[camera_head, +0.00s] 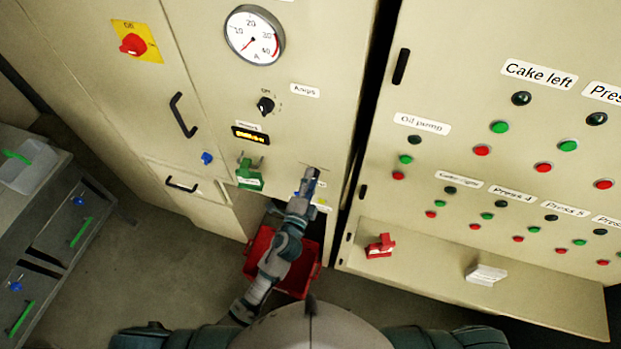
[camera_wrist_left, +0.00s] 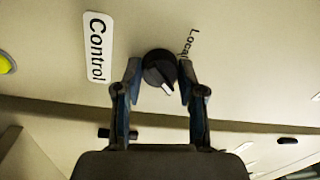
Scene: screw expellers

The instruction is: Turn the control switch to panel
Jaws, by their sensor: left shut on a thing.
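The control switch (camera_wrist_left: 159,69) is a round black knob with a white pointer mark, on the beige cabinet face in the left wrist view. A white "Control" label (camera_wrist_left: 97,48) is to its left and the word "Local" (camera_wrist_left: 187,42) at its upper right. No "panel" marking is readable. The pointer mark is on the knob's lower right side, away from "Local". My left gripper (camera_wrist_left: 160,72) is shut on the knob, one finger on each side. In the head view my left gripper (camera_head: 310,178) is at the cabinet and hides the knob. My right gripper is not in view.
A round gauge (camera_head: 254,36), a black Amps selector (camera_head: 265,105) and a green handle (camera_head: 249,175) are on the same cabinet. A red bin (camera_head: 258,262) is below my left arm. A button panel (camera_head: 480,140) is at the right. Open floor (camera_head: 150,250) is at the left.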

